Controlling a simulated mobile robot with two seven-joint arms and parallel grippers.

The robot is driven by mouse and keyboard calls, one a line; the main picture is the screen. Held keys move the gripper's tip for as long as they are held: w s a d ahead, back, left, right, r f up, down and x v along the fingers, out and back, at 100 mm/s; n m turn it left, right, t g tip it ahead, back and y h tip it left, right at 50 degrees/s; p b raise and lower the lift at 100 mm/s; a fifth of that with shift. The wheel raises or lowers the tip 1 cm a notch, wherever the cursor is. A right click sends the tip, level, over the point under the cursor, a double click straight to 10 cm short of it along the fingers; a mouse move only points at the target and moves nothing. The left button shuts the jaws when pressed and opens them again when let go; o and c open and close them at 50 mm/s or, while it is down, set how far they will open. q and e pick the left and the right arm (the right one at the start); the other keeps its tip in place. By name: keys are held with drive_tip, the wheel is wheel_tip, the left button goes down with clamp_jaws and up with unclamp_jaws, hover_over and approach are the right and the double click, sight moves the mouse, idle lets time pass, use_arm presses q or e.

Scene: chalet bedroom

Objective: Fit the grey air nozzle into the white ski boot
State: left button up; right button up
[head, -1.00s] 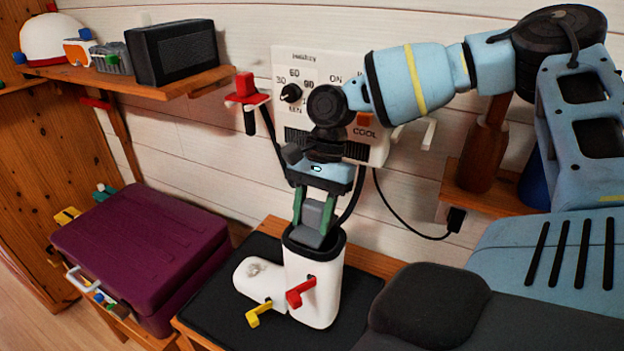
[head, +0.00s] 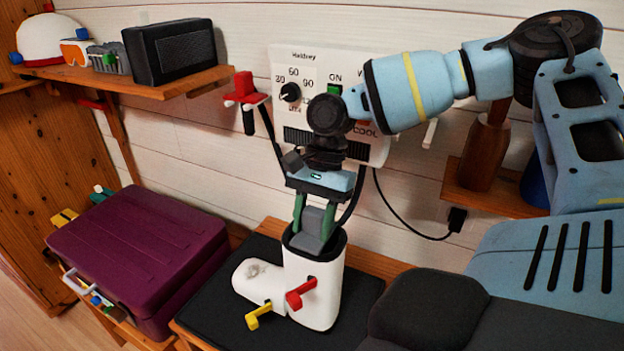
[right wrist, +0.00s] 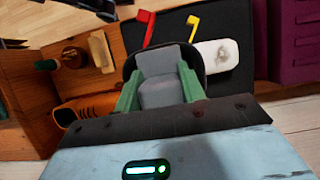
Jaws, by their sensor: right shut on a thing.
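The white ski boot (head: 318,276) stands upright on a black mat (head: 215,308), its toe pointing left, with a red and a yellow buckle on its side. My right gripper (head: 315,222) points down over the boot's opening, shut on the grey air nozzle (head: 312,240). The nozzle's lower end is at or inside the dark collar; how deep it sits is hidden. In the right wrist view the nozzle (right wrist: 161,78) lies between the green fingers, with the dark collar of the boot around it and the white toe (right wrist: 215,53) beyond. My left gripper is not in view.
A wall dryer panel (head: 310,75) with a dial and switches is behind my right arm; a red-handled piece (head: 245,90) hangs at its left. A purple case (head: 145,255) sits left of the mat.

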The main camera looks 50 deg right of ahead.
drive_tip(key=o, duration=1.1)
drive_tip(key=shift+f, duration=0.1)
drive_tip(key=shift+o, duration=0.2)
drive_tip(key=v, duration=0.7)
drive_tip(key=shift+w+d+r, duration=0.1)
drive_tip(key=shift+d+r, duration=0.05)
drive_tip(key=shift+r, duration=0.15)
drive_tip(key=shift+r, duration=0.1)
